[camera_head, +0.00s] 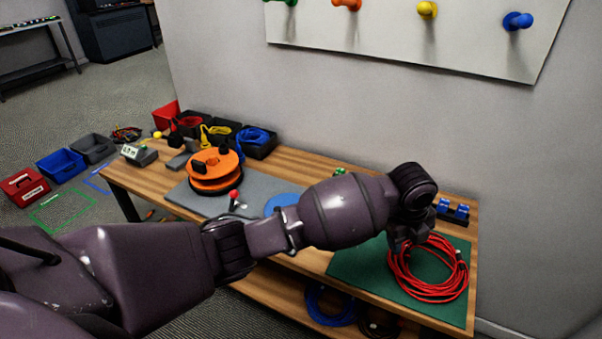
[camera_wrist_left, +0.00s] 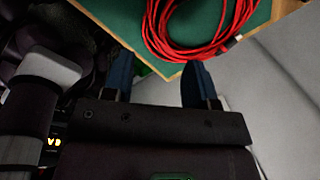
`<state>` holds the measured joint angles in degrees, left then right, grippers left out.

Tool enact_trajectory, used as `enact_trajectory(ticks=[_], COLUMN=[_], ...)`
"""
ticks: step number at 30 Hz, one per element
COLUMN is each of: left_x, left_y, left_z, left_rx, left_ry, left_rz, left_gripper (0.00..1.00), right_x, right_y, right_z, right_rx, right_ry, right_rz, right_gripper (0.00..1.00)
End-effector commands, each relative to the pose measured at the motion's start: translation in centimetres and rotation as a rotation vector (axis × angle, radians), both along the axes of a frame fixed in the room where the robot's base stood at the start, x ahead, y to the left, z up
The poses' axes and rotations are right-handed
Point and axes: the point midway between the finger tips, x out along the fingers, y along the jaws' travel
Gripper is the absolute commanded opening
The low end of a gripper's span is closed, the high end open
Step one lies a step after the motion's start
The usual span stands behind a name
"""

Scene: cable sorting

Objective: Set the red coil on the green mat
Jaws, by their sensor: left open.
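The red coil (camera_head: 428,270) lies on the green mat (camera_head: 357,265) at the right end of the wooden table. My left gripper (camera_head: 400,240) is at the coil's left upper edge in the head view, and my arm hides part of the mat. In the left wrist view the two blue fingers (camera_wrist_left: 158,80) are spread apart with nothing between them. The red coil (camera_wrist_left: 190,50) and green mat (camera_wrist_left: 255,14) show beyond the fingertips. The coil rests on the mat, apart from the fingers as far as I can tell. My right gripper is not in view.
An orange cable reel (camera_head: 214,170) stands on a grey mat (camera_head: 258,187) at the table's left. Dark bins with cables, one holding a blue cable (camera_head: 254,137), line the back. A blue clip block (camera_head: 452,210) sits behind the green mat. A blue coil (camera_head: 330,305) lies on the lower shelf.

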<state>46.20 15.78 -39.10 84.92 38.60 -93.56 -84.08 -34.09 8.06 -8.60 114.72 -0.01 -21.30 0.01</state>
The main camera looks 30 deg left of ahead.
Motion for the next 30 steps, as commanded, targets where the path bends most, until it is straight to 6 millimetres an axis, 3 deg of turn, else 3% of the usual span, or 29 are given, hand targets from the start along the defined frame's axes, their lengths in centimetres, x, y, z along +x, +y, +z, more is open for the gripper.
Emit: enact_trajectory(ticks=[5,8,17,23,30], left_x=[-0.3,-1.3,-5.5,-8.4,-12.8], left_y=[0.0,0.0,1.5,4.7,11.0], left_z=[-0.5,-1.8,-5.8,-7.2,-10.4], left_rx=[-0.023,-0.089,-0.442,-0.669,-0.868], left_ry=[-0.004,-0.010,-0.057,-0.087,-0.120], left_rz=[0.023,0.098,0.542,0.870,1.278], left_gripper=[0.52,0.52,0.52,0.52,0.52], right_x=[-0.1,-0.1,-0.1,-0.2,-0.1], right_y=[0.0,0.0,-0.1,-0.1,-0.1], right_z=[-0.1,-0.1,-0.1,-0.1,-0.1], right_rx=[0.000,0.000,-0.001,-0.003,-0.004], right_ry=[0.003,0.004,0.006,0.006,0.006], right_rz=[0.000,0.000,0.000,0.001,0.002], right_gripper=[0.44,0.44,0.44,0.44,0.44])
